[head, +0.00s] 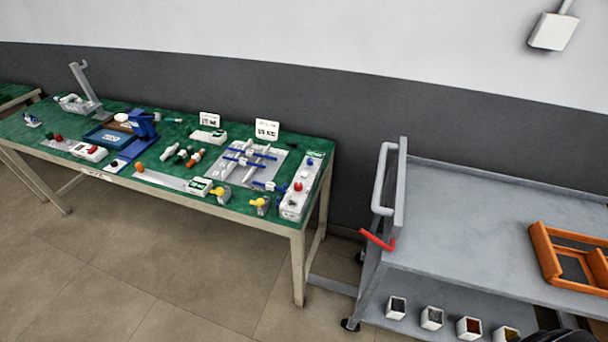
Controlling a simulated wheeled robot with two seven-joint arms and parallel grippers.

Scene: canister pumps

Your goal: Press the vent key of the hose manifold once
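What looks like the hose manifold (247,166), white pipes with blue fittings on a grey plate, lies near the right end of the green-topped workbench. A narrow light-grey control box (293,206) stands beside it along the bench's right edge. The box bears a red button (298,187) and a small blue key (310,162). The labels are too small to read, so I cannot tell which is the vent key.
The bench (60,143) also holds several other devices, including a blue stand (143,125) and yellow knobs (217,191). A grey cart (450,215) stands to its right, with an orange tray (548,262) on top and small bins below. Open floor (190,290) lies in front of the bench.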

